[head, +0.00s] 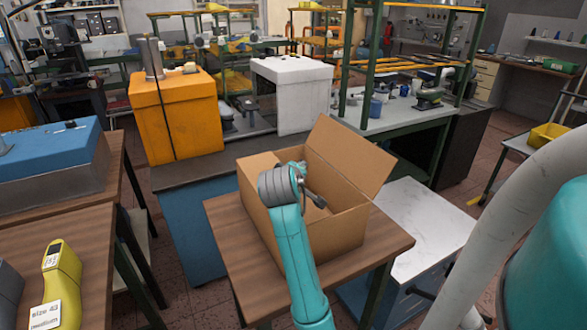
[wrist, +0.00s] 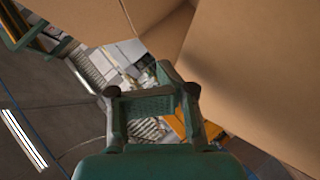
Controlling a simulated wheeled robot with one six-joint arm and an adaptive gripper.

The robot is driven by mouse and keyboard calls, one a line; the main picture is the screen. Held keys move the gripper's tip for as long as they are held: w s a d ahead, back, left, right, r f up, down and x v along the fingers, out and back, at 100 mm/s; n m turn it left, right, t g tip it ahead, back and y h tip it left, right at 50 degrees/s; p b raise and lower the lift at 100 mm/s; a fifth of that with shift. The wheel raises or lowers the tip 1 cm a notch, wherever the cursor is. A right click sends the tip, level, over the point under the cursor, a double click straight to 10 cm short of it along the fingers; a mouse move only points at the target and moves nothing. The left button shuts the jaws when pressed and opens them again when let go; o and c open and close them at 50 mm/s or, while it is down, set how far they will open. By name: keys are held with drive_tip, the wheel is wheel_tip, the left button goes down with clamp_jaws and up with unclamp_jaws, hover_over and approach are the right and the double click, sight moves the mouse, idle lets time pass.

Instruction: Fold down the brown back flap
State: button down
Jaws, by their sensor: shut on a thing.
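An open brown cardboard box (head: 330,238) stands on a wooden table. Its brown back flap (head: 352,158) stands up and leans outward to the right at the far side. My gripper (head: 318,201) is over the box opening, largely hidden by my wrist in the head view. In the wrist view, my gripper (wrist: 151,92) has brown cardboard (wrist: 245,70) close to its right finger and across the top. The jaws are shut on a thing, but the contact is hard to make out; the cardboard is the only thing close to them.
The wooden table (head: 222,213) has little room around the box. A white marble-topped cabinet (head: 432,222) stands at its right. An orange box (head: 175,118) and a white box (head: 292,95) stand on the bench behind. A yellow shoe last (head: 62,280) stands on the left table.

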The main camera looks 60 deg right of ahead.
drive_tip(key=shift+s+d+f, duration=0.1)
drive_tip(key=shift+d+f, duration=0.05)
drive_tip(key=shift+f, duration=0.3)
drive_tip(key=shift+f, duration=0.1)
idle(0.4)
drive_tip(key=shift+w+a+f, duration=0.35)
drive_tip(key=shift+w+a, duration=0.05)
drive_tip(key=shift+a, duration=0.2)
drive_tip(key=shift+w+r, duration=0.1)
drive_tip(key=shift+r, duration=0.55)
drive_tip(key=r, duration=0.3)
drive_tip(key=shift+s+a+r, duration=0.1)
drive_tip(key=shift+s+r, duration=0.2)
drive_tip(key=shift+s, duration=0.05)
drive_tip(key=s+a+r, duration=0.3)
drive_tip(key=s+r, duration=0.2)
drive_tip(key=r, duration=0.1)
drive_tip(key=shift+s+a, duration=0.25)
drive_tip(key=shift+a, duration=0.1)
